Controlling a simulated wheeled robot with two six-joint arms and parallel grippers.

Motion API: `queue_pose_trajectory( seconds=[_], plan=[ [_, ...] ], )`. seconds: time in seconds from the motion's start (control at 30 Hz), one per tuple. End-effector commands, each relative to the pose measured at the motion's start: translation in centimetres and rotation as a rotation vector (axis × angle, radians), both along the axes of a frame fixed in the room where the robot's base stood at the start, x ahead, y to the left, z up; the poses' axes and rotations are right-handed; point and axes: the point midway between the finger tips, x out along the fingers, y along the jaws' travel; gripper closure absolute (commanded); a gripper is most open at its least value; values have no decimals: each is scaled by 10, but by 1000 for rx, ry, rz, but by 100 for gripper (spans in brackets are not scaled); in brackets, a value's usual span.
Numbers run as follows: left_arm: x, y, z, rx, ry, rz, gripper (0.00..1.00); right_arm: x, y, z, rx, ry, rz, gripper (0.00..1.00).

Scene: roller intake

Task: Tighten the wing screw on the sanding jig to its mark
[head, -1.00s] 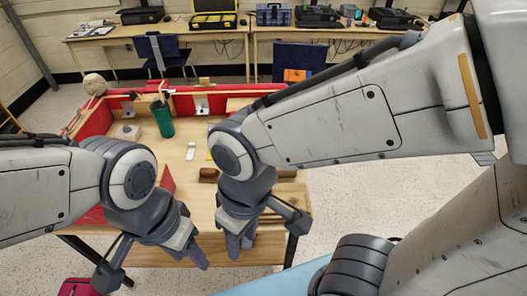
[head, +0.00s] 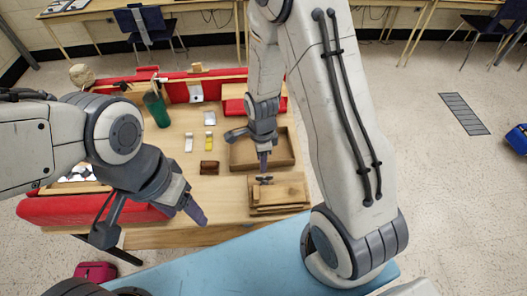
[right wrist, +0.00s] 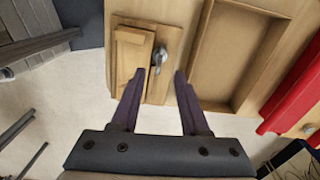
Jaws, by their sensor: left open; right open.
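The sanding jig (head: 287,189), a light wooden board with a block on it, lies at the front right of the table. Its dark wing screw (head: 264,180) stands near the jig's back left part. In the right wrist view, the grey wing screw (right wrist: 160,57) shows beside the wooden block of the jig (right wrist: 130,58). My right gripper (head: 263,168) is over the screw, pointing down. My left gripper (head: 197,214) is open and empty near the table's front edge. The mark cannot be made out.
A shallow wooden tray (head: 240,163) lies behind the jig. A brown block (head: 209,168), a yellow item (head: 209,142), a white item (head: 188,143) and a green cup (head: 157,110) stand left of it. Red padding (head: 70,210) lines the left front.

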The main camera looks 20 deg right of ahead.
Motion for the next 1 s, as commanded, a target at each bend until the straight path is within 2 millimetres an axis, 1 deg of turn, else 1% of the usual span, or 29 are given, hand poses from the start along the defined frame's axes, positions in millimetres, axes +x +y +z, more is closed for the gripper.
queue_pose_trajectory(
  seconds=[0.03, 0.1, 0.27, 1.0],
  plan=[
    [0, 0, 3, 0, 0, 0, 36, 0, -5, -4, -1, 4, -52, 55],
    [0, 0, 2, 0, 0, 0, 36, 1, -9, -9, -1, 3, -92, 55],
    [0, 0, -8, 0, 0, 0, 36, 1, -10, -21, 0, 2, -108, 55],
    [0, 0, -76, 0, 0, 0, 36, 1, -9, -95, -1, 3, -102, 55]
  ],
)
